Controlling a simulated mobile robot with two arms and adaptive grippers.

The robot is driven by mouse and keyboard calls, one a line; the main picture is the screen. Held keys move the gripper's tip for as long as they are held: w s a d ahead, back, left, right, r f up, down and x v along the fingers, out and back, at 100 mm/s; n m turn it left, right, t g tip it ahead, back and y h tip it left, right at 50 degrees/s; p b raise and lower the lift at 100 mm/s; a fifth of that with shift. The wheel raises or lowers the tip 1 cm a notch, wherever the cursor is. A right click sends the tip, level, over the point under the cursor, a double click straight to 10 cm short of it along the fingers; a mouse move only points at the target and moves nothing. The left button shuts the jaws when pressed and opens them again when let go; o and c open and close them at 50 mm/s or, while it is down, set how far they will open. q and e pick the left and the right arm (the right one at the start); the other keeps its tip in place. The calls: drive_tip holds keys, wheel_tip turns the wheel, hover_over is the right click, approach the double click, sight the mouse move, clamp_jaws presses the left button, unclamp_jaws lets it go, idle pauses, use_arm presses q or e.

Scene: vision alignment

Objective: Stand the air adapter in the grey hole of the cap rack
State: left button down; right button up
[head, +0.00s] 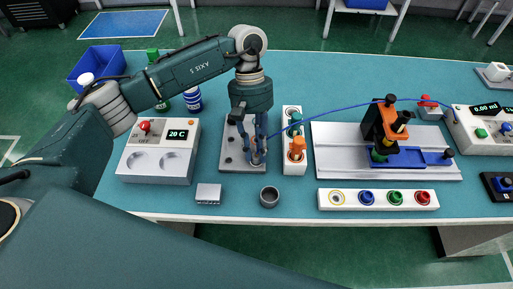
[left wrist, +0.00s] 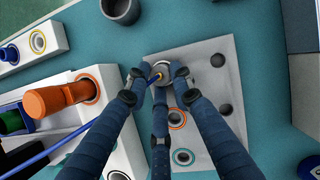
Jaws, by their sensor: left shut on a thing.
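My left gripper (head: 258,158) points down over a grey plate with holes (head: 232,163). In the left wrist view its blue fingers (left wrist: 160,80) are shut around a small grey round piece with a golden rim (left wrist: 158,68), which I take to be the air adapter. A thin blue hose (left wrist: 148,95) runs from it. I cannot tell whether it still touches the plate; the fingers hide its sides. A white block (head: 293,169) just right of the gripper holds an orange plug (head: 297,148) and a green one; I cannot tell surely that it is the cap rack. My right gripper is not seen.
A white strip with coloured rings (head: 326,199) lies at the front right. A grey cup (head: 269,197) and a small metal box (head: 208,194) stand at the front edge. The blue hose (head: 340,113) arches right past a black and orange fixture (head: 385,125).

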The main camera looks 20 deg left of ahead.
use_arm(q)
drive_tip(key=shift+f, duration=0.1)
drive_tip(key=c, duration=1.4)
unclamp_jaws()
drive_tip(key=o, duration=0.4)
drive_tip(key=shift+r+p, duration=0.85)
drive_tip(key=shift+r, duration=2.65)
